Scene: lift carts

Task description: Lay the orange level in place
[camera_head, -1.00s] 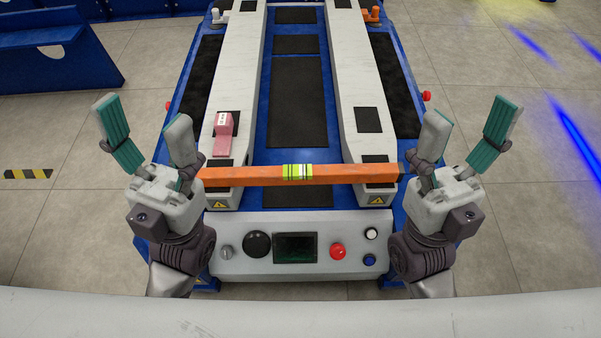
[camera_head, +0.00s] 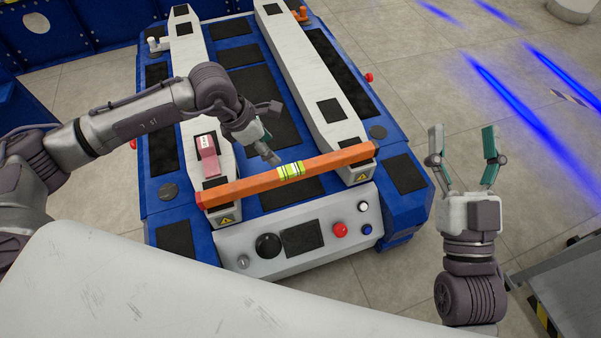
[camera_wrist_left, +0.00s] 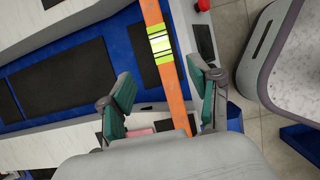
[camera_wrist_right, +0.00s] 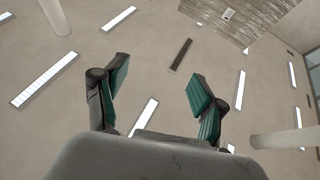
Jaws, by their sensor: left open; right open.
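The orange level (camera_head: 235,187) lies across the near ends of the two pale rails of the blue lift cart, with a yellow-green vial section (camera_head: 291,170) in its middle. My left gripper (camera_head: 272,133) is over the cart, just behind the level's middle. In the left wrist view the level (camera_wrist_left: 172,88) runs between the open fingers of my left gripper (camera_wrist_left: 166,106); I cannot tell whether they touch it. My right gripper (camera_head: 464,142) is open and empty, pointing up, to the right of the cart. The right wrist view shows its open fingers (camera_wrist_right: 160,92) against the ceiling.
A pink block (camera_head: 208,152) sits on the left rail (camera_head: 190,66) near the level. The cart's control panel (camera_head: 300,236), with a red button (camera_head: 340,230), is in front of the level. A grey cart (camera_head: 580,270) stands at the lower right. Floor shows on the right.

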